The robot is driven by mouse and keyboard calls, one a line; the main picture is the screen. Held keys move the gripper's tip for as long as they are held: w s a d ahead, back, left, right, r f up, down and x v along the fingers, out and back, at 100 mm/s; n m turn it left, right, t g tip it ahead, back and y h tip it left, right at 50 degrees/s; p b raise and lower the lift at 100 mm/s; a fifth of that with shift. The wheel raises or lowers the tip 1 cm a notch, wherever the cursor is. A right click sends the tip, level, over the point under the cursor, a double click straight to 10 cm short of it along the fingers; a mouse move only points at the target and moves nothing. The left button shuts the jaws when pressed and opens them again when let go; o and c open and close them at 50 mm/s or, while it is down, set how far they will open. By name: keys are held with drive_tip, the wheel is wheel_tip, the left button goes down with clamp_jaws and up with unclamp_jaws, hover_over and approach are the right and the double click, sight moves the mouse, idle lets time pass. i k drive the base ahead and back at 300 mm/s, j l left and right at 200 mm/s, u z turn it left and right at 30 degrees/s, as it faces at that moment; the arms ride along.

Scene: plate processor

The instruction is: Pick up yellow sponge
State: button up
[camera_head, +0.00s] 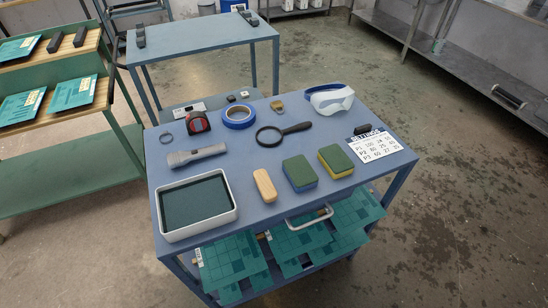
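The yellow sponge (335,161) lies flat on the blue table (228,178), right of the middle and near its front edge. It has a dark green top and a yellow body showing along its left and front sides. A similar sponge with a blue body (300,173) and green top lies just left of it, with a small gap between them. My gripper is not in view.
Also on the table are a white-rimmed tray (236,211), wooden block (265,186), magnifying glass (284,133), flashlight (197,155), blue tape roll (238,117), goggles (331,98) and settings card (375,145).

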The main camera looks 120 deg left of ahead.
sight(336, 162)
drive_tip(key=u, duration=3.5)
